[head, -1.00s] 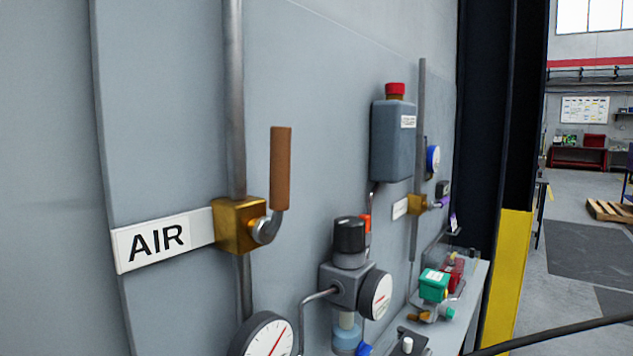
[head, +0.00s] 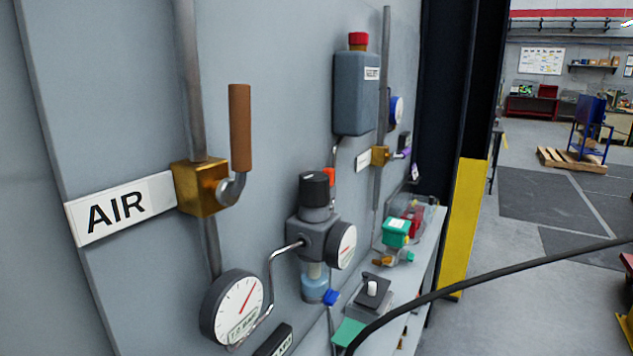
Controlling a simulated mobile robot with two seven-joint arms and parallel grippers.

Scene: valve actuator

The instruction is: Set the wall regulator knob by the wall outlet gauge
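The wall regulator (head: 318,238) is a grey body on the grey panel with a black knob (head: 314,189) on top and a clear bowl (head: 314,282) below. A round white gauge (head: 345,247) with a red needle is fixed to its right side. A larger round gauge (head: 236,306) with a red needle hangs lower left, joined to the regulator by a bent metal tube. Which of the two is the outlet gauge I cannot tell for certain, and the scale figures are too small to read. Neither of my grippers is in view.
A brass valve (head: 200,187) with an upright brown handle sits beside the AIR sign (head: 121,208). A grey box (head: 356,93) with a red top is further along. A shelf (head: 425,262) holds green and red parts. A black cable (head: 480,273) crosses lower right.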

